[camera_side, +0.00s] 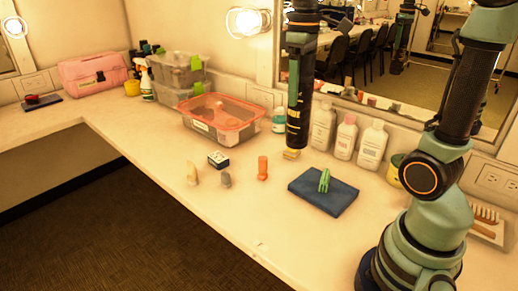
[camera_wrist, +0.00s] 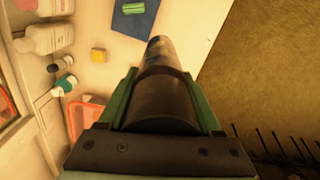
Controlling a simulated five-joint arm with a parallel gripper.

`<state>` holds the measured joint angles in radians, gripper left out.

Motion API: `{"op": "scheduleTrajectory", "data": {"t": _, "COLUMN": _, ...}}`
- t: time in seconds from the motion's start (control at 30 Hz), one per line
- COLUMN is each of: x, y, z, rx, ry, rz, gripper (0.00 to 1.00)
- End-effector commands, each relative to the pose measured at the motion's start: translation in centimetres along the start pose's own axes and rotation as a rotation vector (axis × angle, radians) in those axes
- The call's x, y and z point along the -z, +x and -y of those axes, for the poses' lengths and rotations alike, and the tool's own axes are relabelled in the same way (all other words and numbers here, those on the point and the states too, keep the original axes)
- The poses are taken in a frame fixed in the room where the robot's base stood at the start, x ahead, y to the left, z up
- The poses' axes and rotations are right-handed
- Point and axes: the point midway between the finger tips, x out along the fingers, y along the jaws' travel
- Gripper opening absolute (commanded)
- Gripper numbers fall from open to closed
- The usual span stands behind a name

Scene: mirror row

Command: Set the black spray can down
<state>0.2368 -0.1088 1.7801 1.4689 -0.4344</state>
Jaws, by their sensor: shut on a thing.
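The black spray can (camera_side: 297,132) hangs upright in my gripper (camera_side: 297,98), over the back middle of the counter (camera_side: 250,220). In the side view its lower end shows just above a small yellow block (camera_side: 291,154); I cannot tell how large the gap to the counter is. In the wrist view the can (camera_wrist: 160,58) points away from the camera, between the green fingers of my gripper (camera_wrist: 162,80), which are shut on it. The fingers and palm hide part of the can.
A dark blue folded cloth (camera_side: 308,199) with a green clip (camera_side: 324,180) lies to the right. An orange piece (camera_side: 262,168) and a small box (camera_side: 218,160) stand to the left. The front counter is clear.

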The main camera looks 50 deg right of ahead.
Motion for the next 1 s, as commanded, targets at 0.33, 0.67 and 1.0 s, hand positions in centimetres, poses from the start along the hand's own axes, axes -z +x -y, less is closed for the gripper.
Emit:
{"op": "scheduleTrajectory", "data": {"t": 0.33, "x": -0.1, "y": 8.5, "z": 0.1, "rx": 0.004, "ry": 0.000, "rz": 0.008, "gripper": 0.00}}
{"op": "scheduleTrajectory", "data": {"t": 0.67, "x": 0.0, "y": 14.2, "z": 0.1, "rx": 0.001, "ry": 0.001, "rz": 0.002, "gripper": 0.00}}
{"op": "scheduleTrajectory", "data": {"t": 1.0, "x": -0.1, "y": 17.9, "z": 0.1, "rx": 0.002, "ry": 0.001, "rz": 0.004, "gripper": 0.00}}
